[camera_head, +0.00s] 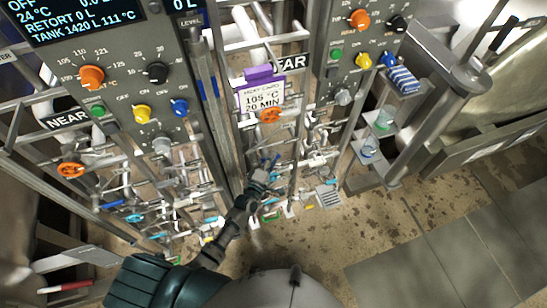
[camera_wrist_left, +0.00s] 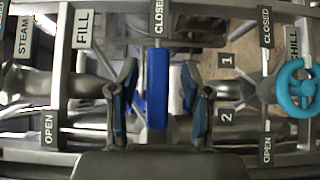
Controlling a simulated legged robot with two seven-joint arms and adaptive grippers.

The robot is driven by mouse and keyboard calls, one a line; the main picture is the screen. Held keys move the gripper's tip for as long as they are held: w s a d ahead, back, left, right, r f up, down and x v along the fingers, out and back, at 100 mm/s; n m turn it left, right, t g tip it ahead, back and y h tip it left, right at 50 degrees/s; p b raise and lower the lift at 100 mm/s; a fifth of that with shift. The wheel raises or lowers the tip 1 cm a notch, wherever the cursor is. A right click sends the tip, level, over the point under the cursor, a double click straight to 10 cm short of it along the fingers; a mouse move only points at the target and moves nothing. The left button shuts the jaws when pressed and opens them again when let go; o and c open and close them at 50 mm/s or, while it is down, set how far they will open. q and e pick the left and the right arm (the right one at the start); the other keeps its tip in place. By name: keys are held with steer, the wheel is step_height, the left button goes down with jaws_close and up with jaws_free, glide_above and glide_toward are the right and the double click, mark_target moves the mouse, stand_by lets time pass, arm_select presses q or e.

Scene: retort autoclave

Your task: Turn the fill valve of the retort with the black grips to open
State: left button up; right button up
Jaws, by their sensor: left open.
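In the left wrist view, a blue lever handle (camera_wrist_left: 157,90) stands upright between the two fingers of my left gripper (camera_wrist_left: 160,105). The fingers are open, with a visible gap on both sides of the handle. A FILL plate (camera_wrist_left: 84,28) is up and left of it. A CLOSED plate (camera_wrist_left: 158,16) is directly above the handle, and an OPEN plate (camera_wrist_left: 48,130) is at lower left. In the head view my left gripper (camera_head: 262,172) reaches into the pipework below the FAR sign (camera_head: 291,63). My right gripper is out of view.
A cyan handwheel (camera_wrist_left: 298,88) is at the right of the wrist view, by a CHILL plate (camera_wrist_left: 293,42). Metal pipes and frame bars crowd the gripper. A control panel (camera_head: 115,85) stands at left, near the NEAR sign (camera_head: 70,120). The floor (camera_head: 400,215) at right is clear.

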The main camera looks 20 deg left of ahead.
arm_select(q)
steer(key=shift+w+d, duration=0.1)
steer(key=shift+w, duration=0.4)
steer(key=shift+c, duration=0.3)
jaws_close()
